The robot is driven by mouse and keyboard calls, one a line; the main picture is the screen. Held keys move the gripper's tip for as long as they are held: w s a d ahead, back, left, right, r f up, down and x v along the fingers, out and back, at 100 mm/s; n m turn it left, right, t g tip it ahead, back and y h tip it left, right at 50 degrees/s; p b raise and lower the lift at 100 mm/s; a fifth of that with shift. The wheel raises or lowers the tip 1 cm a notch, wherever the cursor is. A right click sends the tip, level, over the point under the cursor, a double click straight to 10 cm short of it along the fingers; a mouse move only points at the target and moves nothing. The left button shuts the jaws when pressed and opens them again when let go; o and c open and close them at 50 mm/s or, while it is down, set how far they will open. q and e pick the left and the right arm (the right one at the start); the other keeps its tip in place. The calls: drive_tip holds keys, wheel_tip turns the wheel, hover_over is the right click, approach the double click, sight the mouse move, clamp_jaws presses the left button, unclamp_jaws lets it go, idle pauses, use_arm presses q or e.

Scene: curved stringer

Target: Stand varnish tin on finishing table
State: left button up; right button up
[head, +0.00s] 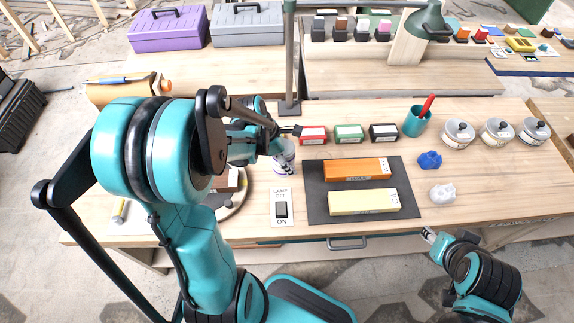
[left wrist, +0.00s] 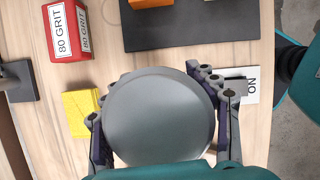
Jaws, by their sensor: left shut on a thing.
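A round tin with a grey lid (left wrist: 160,115) is between the fingers of my left gripper (left wrist: 160,100) in the left wrist view. In the head view, the tin (head: 285,160) shows a pale, partly purple side under my left gripper (head: 278,143), which is shut on it. The tin is upright over the wooden workbench (head: 450,215), left of the dark mat. I cannot tell whether its base touches the wood. My right gripper (head: 430,234) is at the bench's front edge, apart from everything; its jaw opening is unclear.
A lamp switch plate (head: 281,207) lies just in front of the tin. A dark mat (head: 316,200) with orange and yellow blocks is to its right. Red, green and black grit boxes (head: 349,133) stand behind. Other tins (head: 497,132) stand at right. A lamp post (head: 289,60) rises behind.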

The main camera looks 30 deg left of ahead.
use_arm(q)
drive_tip(key=shift+w+a+f+b, duration=0.35)
drive_tip(key=shift+w+a+f, duration=0.65)
drive_tip(key=shift+w, duration=0.1)
wheel_tip(320, 180, down, 4)
drive_tip(key=shift+b, duration=1)
drive_tip(key=shift+r, duration=0.1)
drive_tip(key=o, duration=1.6)
drive_tip(key=shift+o, duration=0.2)
